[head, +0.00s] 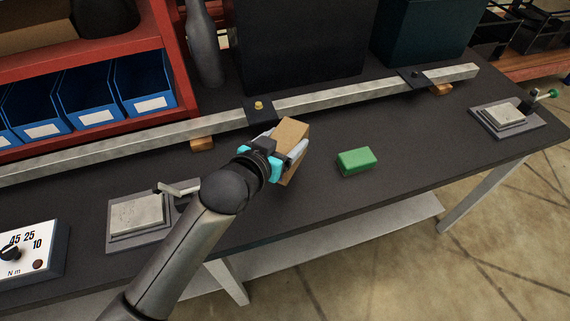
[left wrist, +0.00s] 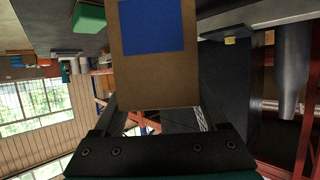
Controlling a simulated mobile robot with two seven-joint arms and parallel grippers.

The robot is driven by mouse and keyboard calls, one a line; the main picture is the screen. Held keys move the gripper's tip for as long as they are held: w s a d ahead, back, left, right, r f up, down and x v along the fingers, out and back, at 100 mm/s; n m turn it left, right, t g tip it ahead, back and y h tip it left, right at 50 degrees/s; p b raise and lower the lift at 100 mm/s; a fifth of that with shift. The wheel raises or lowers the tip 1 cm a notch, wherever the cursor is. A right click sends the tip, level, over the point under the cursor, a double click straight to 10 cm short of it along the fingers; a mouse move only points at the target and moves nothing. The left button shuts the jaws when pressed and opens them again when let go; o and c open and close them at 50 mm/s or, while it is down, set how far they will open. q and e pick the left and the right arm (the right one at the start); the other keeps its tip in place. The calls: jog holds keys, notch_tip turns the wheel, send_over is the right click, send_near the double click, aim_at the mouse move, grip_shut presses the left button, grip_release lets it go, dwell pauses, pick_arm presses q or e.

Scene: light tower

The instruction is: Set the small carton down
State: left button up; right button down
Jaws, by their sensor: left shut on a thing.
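The small carton (head: 292,138) is a brown box, held tilted above the dark bench (head: 330,212) in the head view. My left gripper (head: 287,150) is shut on it, with a finger along its side. In the left wrist view the carton (left wrist: 155,82) fills the upper middle and shows a blue square on its face. Whether the carton's lower end touches the bench is hard to tell. My right gripper is not in view.
A green block (head: 357,161) lies right of the carton. A long metal bar (head: 340,97) runs behind it. Clamp plates (head: 137,216) (head: 505,116) stand left and right. A dial box (head: 30,252) is at lower left. Blue bins (head: 92,103) fill a red shelf. Bench space around the green block is clear.

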pick_arm(q)
jog(key=shift+f+b, duration=0.8)
jog(key=shift+f, duration=2.55)
jog(key=shift+f, duration=0.15)
jog(key=o, duration=1.4)
jog(key=shift+s+a+r, duration=0.2)
jog(key=shift+s+r, duration=0.15)
jog(key=shift+s, duration=0.1)
jog(key=p+v, duration=0.2)
jog(key=v, duration=0.9)
jog(key=shift+w, duration=0.1)
